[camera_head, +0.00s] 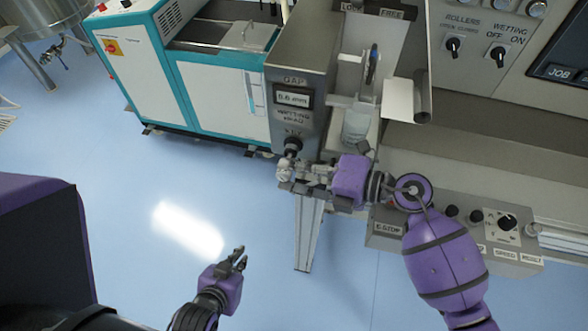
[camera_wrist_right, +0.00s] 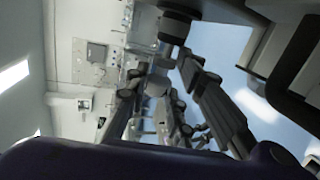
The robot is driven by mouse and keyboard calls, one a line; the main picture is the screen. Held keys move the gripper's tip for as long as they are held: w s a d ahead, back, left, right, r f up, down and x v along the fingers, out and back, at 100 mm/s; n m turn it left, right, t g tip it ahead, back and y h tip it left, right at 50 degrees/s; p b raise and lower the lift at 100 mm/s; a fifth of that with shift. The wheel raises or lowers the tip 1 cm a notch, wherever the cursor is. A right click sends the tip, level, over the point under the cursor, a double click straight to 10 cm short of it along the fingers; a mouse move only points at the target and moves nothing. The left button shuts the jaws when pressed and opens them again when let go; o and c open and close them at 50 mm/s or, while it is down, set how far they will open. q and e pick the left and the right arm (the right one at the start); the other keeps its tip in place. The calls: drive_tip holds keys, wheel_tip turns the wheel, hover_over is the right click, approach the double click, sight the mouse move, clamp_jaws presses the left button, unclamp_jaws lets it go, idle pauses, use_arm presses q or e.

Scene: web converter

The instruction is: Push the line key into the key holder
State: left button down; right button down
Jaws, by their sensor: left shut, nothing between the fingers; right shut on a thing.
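The key holder (camera_head: 292,144) is a dark round fitting low on the front of the grey metal box with the GAP display. My right gripper (camera_head: 287,174) is just below it in the head view, shut on a small greyish thing, the line key (camera_head: 284,164). The fingers hide much of the key, and I cannot tell whether it touches the holder. In the right wrist view, the dark fingers (camera_wrist_right: 172,105) are in view, but the key is not clear. My left gripper (camera_head: 240,257) is shut and empty, low over the floor, away from the machine.
A white and teal cabinet (camera_head: 215,100) stands left of the metal box (camera_head: 300,65). A control box with knobs and an E-STOP label (camera_head: 388,229) is near my right forearm. The blue floor (camera_head: 130,190) is clear around my left gripper.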

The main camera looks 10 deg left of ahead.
drive_tip(key=shift+w+d+r, duration=0.1)
drive_tip(key=shift+w+r, duration=0.15)
drive_tip(key=shift+w, duration=0.15)
drive_tip(key=c, duration=1.4)
unclamp_jaws()
drive_tip(key=shift+c, duration=0.2)
drive_tip(key=v, duration=1.1)
drive_tip(key=shift+d, duration=0.45)
drive_tip(key=shift+w+f, duration=0.1)
drive_tip(key=shift+w, duration=0.05)
